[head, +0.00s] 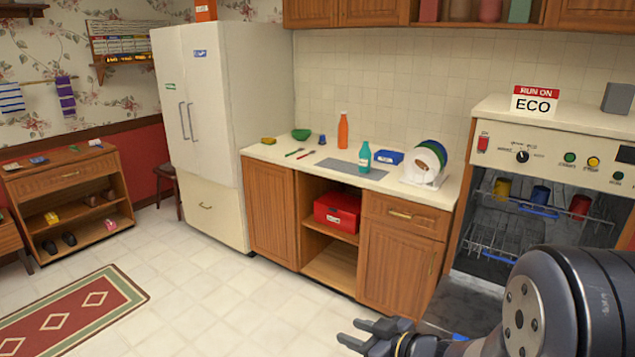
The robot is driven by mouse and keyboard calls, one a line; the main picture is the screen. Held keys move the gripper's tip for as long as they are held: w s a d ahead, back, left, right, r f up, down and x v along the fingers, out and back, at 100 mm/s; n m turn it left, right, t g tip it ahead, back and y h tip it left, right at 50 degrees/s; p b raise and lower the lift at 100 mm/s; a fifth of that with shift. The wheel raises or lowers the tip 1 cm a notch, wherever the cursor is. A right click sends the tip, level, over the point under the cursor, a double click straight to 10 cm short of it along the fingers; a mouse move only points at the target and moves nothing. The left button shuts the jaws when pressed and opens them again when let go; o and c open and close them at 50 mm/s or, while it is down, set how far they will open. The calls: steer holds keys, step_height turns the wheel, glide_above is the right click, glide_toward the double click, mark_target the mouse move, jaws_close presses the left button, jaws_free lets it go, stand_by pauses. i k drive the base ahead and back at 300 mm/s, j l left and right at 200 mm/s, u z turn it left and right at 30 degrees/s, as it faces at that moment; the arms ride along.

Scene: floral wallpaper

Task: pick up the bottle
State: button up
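Two bottles stand upright on the cream countertop (298,163). The orange bottle (343,132) is at the back against the tiled wall. My gripper (348,333) is at the bottom of the view, low in front of the cabinets and well apart from both bottles. Its fingers point left, show a gap between them and hold nothing visible. My arm hides part of the lower right.
A blue container (389,157) and a rack of plates (428,160) stand right of the teal bottle. A green bowl (301,134) is at the left. The dishwasher (545,200) is open at the right. The floor before the cabinets is clear.

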mark_target(365, 157)
steer(key=i+j+u, duration=0.35)
steer(key=i, duration=0.15)
steer(key=i+u, duration=0.3)
steer(key=i, duration=0.15)
steer(key=i+u, duration=0.35)
steer(key=i, duration=0.15)
steer(key=i+z, duration=0.95)
steer(key=z, duration=0.15)
steer(key=i+l+z, duration=0.25)
steer(key=i+z, duration=0.25)
steer(key=i, duration=0.2)
steer(key=i+z, duration=0.45)
steer(key=i, duration=0.25)
